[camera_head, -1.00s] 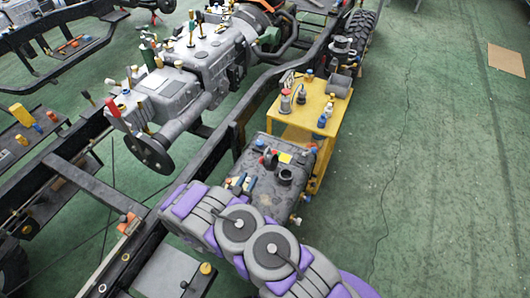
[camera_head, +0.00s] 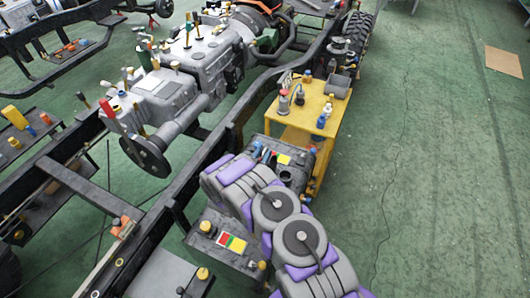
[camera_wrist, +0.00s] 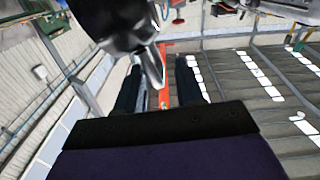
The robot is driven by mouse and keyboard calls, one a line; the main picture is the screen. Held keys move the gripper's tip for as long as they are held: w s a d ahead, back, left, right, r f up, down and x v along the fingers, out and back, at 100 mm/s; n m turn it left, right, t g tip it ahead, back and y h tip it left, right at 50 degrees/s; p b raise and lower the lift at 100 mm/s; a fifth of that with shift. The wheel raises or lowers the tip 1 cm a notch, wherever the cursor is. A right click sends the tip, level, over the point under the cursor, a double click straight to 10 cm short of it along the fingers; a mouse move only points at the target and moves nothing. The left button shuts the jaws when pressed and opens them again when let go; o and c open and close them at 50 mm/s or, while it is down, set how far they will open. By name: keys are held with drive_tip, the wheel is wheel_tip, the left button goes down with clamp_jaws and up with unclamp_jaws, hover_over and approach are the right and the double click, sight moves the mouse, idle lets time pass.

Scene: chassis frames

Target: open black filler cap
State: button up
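The dark tank (camera_head: 318,160) stands left of the yellow table in the head view, partly hidden behind my arm. A black round cap-like part (camera_head: 286,175) shows on its top, close to my arm's purple and grey links. My gripper's end is hidden behind the arm in the head view. In the wrist view my gripper (camera_wrist: 160,85) has two dark fingers standing apart, with a gap between them. A dark rounded thing (camera_wrist: 108,18) with a shiny grey part hangs close at the upper left, near the left finger; I cannot tell what it is.
The yellow table (camera_head: 322,112) holds several bottles and cans. A chassis rail (camera_head: 215,148) and a grey engine (camera_head: 180,90) lie to the left. A dark box with a red and green label (camera_head: 232,243) is below my arm.

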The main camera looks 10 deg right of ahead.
drive_tip(key=shift+x, duration=1.2)
drive_tip(key=shift+c, duration=0.3)
clamp_jaws()
drive_tip(key=shift+r, duration=0.1)
